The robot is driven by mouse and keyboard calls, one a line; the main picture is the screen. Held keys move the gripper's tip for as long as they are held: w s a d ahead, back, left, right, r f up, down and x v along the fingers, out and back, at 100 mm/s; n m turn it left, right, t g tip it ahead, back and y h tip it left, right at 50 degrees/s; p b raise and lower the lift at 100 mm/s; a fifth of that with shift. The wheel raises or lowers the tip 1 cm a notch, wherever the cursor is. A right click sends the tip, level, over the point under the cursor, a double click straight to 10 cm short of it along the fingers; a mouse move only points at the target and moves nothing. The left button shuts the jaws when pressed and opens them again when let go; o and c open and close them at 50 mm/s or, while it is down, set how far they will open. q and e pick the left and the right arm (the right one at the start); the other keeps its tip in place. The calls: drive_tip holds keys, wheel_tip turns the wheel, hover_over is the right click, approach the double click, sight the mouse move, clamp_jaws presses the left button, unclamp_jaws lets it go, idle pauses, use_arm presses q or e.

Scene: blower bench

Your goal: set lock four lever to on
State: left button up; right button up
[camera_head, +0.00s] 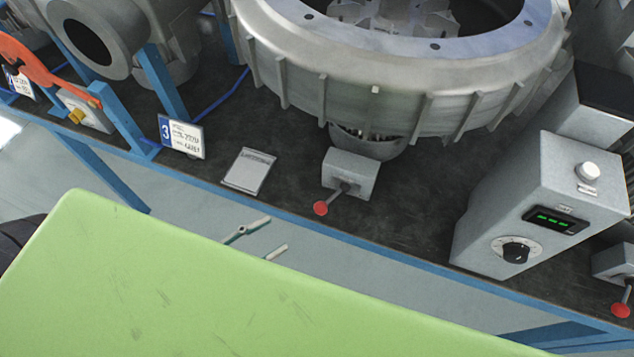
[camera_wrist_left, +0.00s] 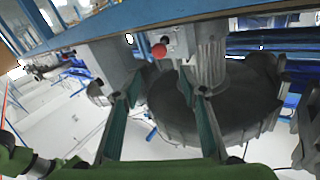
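A grey lever box (camera_head: 350,172) stands on the dark bench under the big blower housing in the head view. Its short lever ends in a red knob (camera_head: 320,208) that points toward the bench's front edge. I see no readable four on it. A second box with a red knob (camera_head: 620,310) is at the right edge. My left gripper (camera_head: 260,241) shows two fingertips past the green cover, in front of the bench edge, apart from the lever. In the left wrist view, the left gripper (camera_wrist_left: 160,82) is open and empty, with the red knob (camera_wrist_left: 158,50) beyond its fingertips. The right gripper is not visible.
A control box (camera_head: 545,205) with a dial and green display stands at the right. A blue sign marked 3 (camera_head: 180,136) and a grey plate (camera_head: 248,171) are left of the lever. The blower housing (camera_head: 400,95) overhangs behind it. The blue bench edge (camera_head: 300,227) runs in front.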

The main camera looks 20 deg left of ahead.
sight(321, 208)
use_arm(q)
drive_tip(key=p+x, duration=0.2)
drive_tip(key=x, duration=1)
drive_tip(key=shift+w+d+r, duration=0.1)
drive_tip(key=shift+w+d, duration=0.1)
drive_tip(key=shift+d, duration=0.15)
drive_tip(key=shift+w+d, duration=0.2)
drive_tip(key=shift+w, duration=0.05)
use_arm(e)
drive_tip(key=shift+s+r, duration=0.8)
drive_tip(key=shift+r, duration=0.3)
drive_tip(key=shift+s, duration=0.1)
use_arm(q)
clamp_jaws()
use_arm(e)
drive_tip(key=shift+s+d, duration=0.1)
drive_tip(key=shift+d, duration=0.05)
